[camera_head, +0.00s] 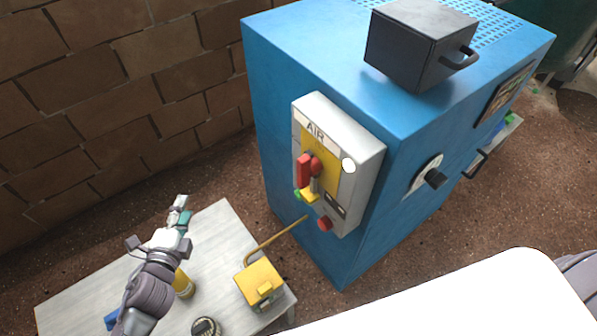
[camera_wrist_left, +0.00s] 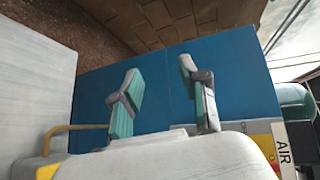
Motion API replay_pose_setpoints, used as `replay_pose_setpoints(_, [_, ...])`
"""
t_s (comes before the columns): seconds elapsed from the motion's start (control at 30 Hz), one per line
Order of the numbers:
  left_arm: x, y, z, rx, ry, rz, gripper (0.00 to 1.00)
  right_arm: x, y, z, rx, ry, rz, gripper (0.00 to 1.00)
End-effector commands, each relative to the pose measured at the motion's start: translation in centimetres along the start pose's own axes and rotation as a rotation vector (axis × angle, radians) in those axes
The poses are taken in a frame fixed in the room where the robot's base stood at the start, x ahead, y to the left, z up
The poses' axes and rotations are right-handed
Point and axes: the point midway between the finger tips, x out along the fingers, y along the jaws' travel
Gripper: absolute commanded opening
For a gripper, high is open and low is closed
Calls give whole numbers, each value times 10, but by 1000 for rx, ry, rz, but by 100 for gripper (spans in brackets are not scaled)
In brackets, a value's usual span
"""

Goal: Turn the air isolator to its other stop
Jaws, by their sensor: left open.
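The air isolator (camera_head: 340,165) is a pale grey box with an "AIR" label and a yellow panel, on the side of the blue cabinet. Its red handle (camera_head: 304,170) stands on the yellow panel. My left gripper (camera_head: 181,214) is open and empty above the grey table, to the left of the isolator and apart from it. In the left wrist view its two teal-padded fingers (camera_wrist_left: 163,92) are spread, with the blue cabinet behind. The isolator's "AIR" label (camera_wrist_left: 283,150) shows at that view's right edge; the handle is not clear there. My right gripper is out of view.
The blue cabinet (camera_head: 290,190) carries a dark box (camera_head: 410,50) on top and a black knob (camera_head: 436,179). The grey table (camera_head: 220,225) holds a yellow box (camera_head: 258,283), a yellow cylinder (camera_head: 183,283) and a round dark gauge (camera_head: 206,327). A brick wall (camera_head: 110,90) stands behind.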

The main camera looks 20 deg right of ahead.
Motion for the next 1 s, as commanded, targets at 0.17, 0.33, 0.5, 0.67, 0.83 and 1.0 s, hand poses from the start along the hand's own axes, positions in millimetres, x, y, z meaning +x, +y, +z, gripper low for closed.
replay_pose_setpoints(0.17, [-31,-116,-99,937,360,-532,44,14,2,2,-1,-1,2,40])
replay_pose_setpoints(0.33, [-74,-124,-148,1412,511,-819,44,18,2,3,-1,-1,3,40])
replay_pose_setpoints(0.5, [-77,-126,-162,1499,535,-875,44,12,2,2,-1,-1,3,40])
replay_pose_setpoints(0.67, [-60,-134,-183,1494,533,-875,44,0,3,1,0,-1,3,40])
replay_pose_setpoints(0.83, [-37,-140,-212,1490,532,-873,44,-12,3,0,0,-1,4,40])
replay_pose_setpoints(1.0, [-17,-144,-238,1490,533,-871,44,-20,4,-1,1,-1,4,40])
